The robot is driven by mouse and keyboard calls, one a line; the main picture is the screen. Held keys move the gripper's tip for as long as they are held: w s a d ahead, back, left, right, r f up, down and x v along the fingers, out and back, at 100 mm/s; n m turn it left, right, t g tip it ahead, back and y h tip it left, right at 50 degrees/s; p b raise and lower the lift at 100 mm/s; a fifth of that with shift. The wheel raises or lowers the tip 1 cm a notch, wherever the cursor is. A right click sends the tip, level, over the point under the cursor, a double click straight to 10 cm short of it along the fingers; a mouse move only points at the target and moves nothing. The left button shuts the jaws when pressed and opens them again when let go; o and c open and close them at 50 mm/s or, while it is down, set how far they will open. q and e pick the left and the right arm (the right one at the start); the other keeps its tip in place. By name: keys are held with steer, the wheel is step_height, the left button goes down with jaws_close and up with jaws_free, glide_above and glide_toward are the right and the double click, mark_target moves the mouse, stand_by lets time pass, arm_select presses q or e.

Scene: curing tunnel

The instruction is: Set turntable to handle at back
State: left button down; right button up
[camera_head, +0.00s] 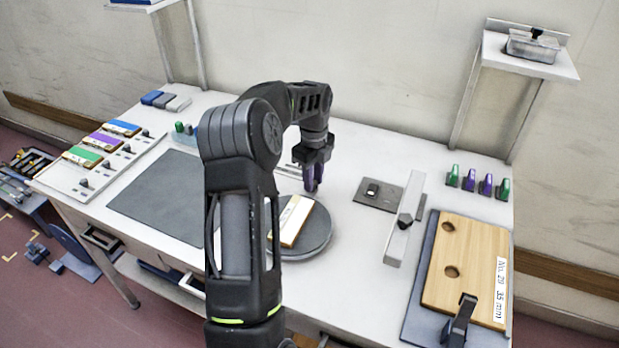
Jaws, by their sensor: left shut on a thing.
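The turntable (318,238) is a dark grey disc on the white bench, partly hidden behind my left arm. A wooden block with a white top (291,221) lies on it at a slant. My left gripper (312,180) points down at the turntable's back edge. No other handle of the turntable shows. My right gripper is not in view.
A grey mat (160,195) lies left of the turntable. Green and purple pieces (471,179) stand at the back right.

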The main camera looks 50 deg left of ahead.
arm_select(q)
steer(key=shift+w, duration=0.1)
stand_by(0.4)
steer(key=c, duration=1.1)
jaws_free()
steer(key=shift+d, duration=0.1)
steer(key=shift+c, duration=0.2)
steer(key=shift+r, duration=0.1)
step_height(320, 180, up, 8)
steer(key=shift+f+b, duration=0.2)
steer(key=shift+b, duration=0.35)
